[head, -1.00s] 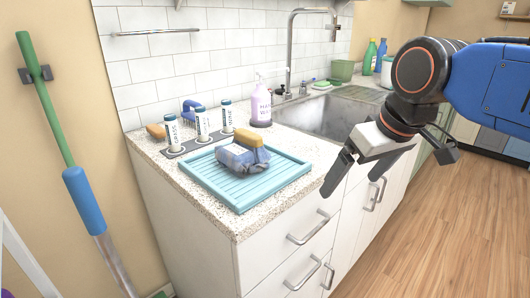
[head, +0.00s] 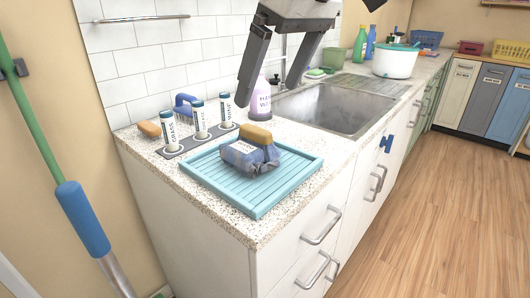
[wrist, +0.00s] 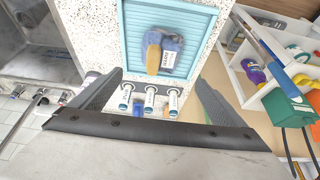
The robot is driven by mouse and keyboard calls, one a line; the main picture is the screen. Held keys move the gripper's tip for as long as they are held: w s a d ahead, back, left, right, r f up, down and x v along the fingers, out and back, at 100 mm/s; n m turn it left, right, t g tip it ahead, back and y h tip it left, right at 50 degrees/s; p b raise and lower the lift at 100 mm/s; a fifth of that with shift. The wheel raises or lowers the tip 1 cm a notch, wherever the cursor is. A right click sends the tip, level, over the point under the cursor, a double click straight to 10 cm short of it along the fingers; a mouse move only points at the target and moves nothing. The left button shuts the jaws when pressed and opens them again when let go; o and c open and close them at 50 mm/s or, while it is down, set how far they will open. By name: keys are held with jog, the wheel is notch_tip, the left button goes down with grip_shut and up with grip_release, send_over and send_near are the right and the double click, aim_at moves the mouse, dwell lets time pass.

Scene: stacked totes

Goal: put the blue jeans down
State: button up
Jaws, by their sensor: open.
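A crumpled dark blue bundle with a white label, which looks like the blue jeans (head: 240,157), lies on the ribbed turquoise tray (head: 215,182). A tan-yellow block (head: 256,135) rests against or on top of it. My gripper (head: 268,96) is open and empty, above and behind the tray, with its fingers pointing down. In the wrist view the jeans (wrist: 172,42) lie on the tray (wrist: 135,20), beyond the fingertips of my gripper (wrist: 159,80) and apart from them.
Several labelled white tubes (head: 200,120) stand in a grey holder behind the tray, near a blue-handled brush (head: 184,102). A purple soap bottle (head: 261,103) stands behind the gripper. The sink (head: 340,106) lies to the right. The counter's front edge is close to the tray.

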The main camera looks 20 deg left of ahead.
send_over(246, 145)
jog(key=d, duration=0.2)
jog(key=f, duration=0.9)
jog(key=shift+s+d+f, duration=0.15)
jog(key=shift+s+f, duration=0.2)
jog(key=shift+f, duration=0.05)
jog(key=shift+x, duration=3.25)
jog(key=shift+r, duration=0.1)
jog(key=c, duration=1.6)
notch_tip(246, 145, up, 10)
jog(key=shift+f, duration=0.1)
jog(key=shift+c, duration=0.2)
